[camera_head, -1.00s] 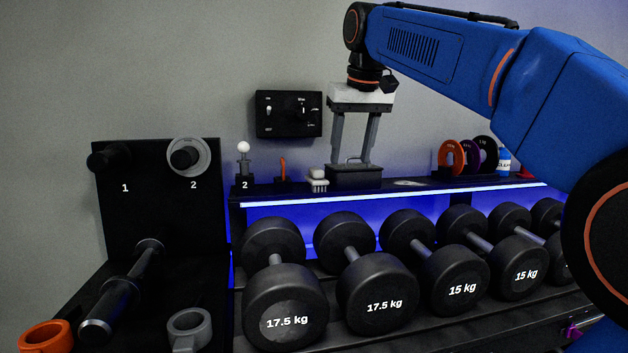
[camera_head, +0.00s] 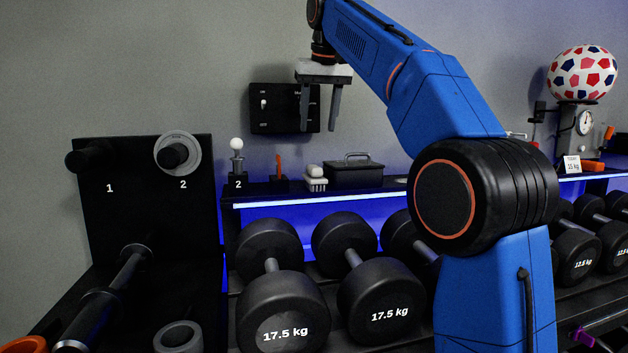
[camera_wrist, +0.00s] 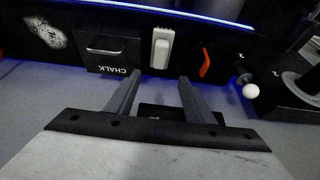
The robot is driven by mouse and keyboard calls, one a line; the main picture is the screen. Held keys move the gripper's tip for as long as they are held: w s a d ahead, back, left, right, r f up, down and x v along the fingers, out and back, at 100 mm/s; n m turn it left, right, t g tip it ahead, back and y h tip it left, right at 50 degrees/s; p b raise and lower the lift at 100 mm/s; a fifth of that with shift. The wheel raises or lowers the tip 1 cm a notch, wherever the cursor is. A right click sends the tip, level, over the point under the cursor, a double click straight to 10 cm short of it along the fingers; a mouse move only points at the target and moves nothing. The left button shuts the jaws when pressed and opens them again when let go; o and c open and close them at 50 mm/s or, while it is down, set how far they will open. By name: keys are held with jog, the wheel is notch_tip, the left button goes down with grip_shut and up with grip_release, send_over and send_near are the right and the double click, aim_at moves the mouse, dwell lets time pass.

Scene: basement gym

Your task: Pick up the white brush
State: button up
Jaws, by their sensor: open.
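The white brush (camera_head: 316,179) lies on the narrow black shelf above the dumbbells, between an orange tool and a black box. It also shows in the wrist view (camera_wrist: 161,47), ahead of the fingers. My gripper (camera_head: 319,128) is open and empty, in the air above the shelf in front of the wall panel. In the wrist view my gripper (camera_wrist: 158,80) has its two fingers apart, pointing toward the shelf, with the brush beyond the gap between them.
A black chalk box (camera_head: 354,172) with a handle stands right of the brush. An orange tool (camera_head: 279,166) and a stand with a white ball (camera_head: 237,145) are to its left. A black control panel (camera_head: 268,108) is on the wall behind. Dumbbells (camera_head: 283,305) fill the rack below.

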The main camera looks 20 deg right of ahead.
send_over(314, 166)
jog(key=s, duration=0.1)
notch_tip(314, 166, down, 8)
jog(key=shift+r, duration=0.15)
jog(key=x, duration=0.2)
jog(key=s+x, duration=0.1)
jog(key=x, duration=0.1)
jog(key=shift+w+f, duration=0.1)
jog(key=shift+f, duration=0.2)
jog(key=shift+w+f, duration=0.2)
jog(key=shift+f, duration=0.25)
jog(key=c, duration=0.9)
jog(key=shift+o, duration=0.2)
jog(key=shift+s+r, duration=0.1)
jog(key=shift+r, duration=1.7)
jog(key=shift+s+r, duration=0.15)
jog(key=shift+r, duration=1.65)
jog(key=s, duration=1.9)
jog(key=shift+s, duration=0.25)
jog(key=shift+f, duration=0.1)
